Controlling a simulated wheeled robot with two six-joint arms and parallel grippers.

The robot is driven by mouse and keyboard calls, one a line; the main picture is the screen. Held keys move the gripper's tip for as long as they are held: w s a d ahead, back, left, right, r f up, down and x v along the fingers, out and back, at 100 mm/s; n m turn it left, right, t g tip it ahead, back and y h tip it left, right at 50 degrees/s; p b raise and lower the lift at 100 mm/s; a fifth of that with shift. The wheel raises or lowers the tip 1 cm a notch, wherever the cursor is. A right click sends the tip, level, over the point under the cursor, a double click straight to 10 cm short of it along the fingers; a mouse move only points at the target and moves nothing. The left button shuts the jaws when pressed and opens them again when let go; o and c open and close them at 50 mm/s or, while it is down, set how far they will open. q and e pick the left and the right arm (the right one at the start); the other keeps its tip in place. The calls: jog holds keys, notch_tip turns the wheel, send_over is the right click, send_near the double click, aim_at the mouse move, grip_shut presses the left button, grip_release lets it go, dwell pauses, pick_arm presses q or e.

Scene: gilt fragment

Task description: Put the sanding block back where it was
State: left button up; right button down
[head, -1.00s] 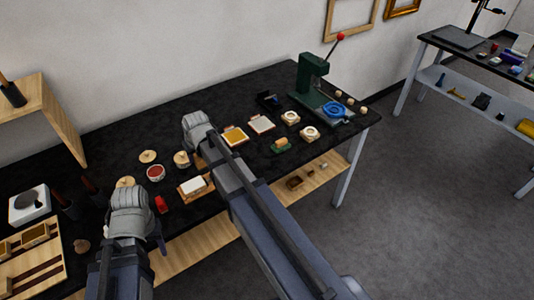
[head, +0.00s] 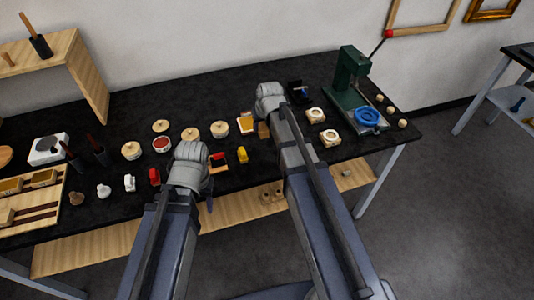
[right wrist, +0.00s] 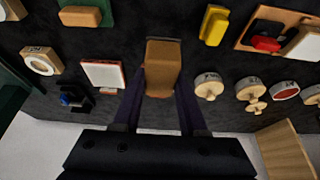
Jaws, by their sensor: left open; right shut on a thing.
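The sanding block appears to be the brown block (right wrist: 165,68) between the fingers of my right gripper (right wrist: 162,92); a grey strip shows along its far edge. In the head view my right gripper (head: 268,98) is over the back of the bench, shut on this block (head: 263,130). A yellow-orange pad (head: 246,124) is just left of the block. Whether the block touches the bench cannot be told. My left gripper (head: 190,160) is open over the front of the bench; its fingertips are mostly hidden.
A dark bench (head: 120,205) holds lidded jars (head: 220,129), a red item (head: 154,177), a yellow item (head: 242,154) and ring-topped pieces (head: 330,138). A green press (head: 351,72) stands at right. A green piece with a tan top (right wrist: 85,15) and a red-rimmed white square (right wrist: 102,74) are near the block.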

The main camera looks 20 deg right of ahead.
jog(key=b, duration=0.6)
send_over(261, 148)
jog(key=s, duration=0.2)
jog(key=shift+w+d+f, duration=0.1)
jog(key=shift+w+f, duration=0.05)
jog(key=shift+f, duration=1.55)
jog(key=shift+w+f, duration=0.1)
jog(key=shift+f, duration=1.55)
jog(key=shift+f, duration=0.1)
notch_tip(261, 148, down, 4)
jog(key=b, duration=0.3)
jog(key=shift+r+b, duration=0.25)
jog(key=shift+b, duration=0.15)
jog(key=shift+f, duration=0.2)
jog(key=shift+c, duration=2.2)
grip_release()
jog(key=shift+r, duration=0.1)
jog(key=shift+r, duration=0.15)
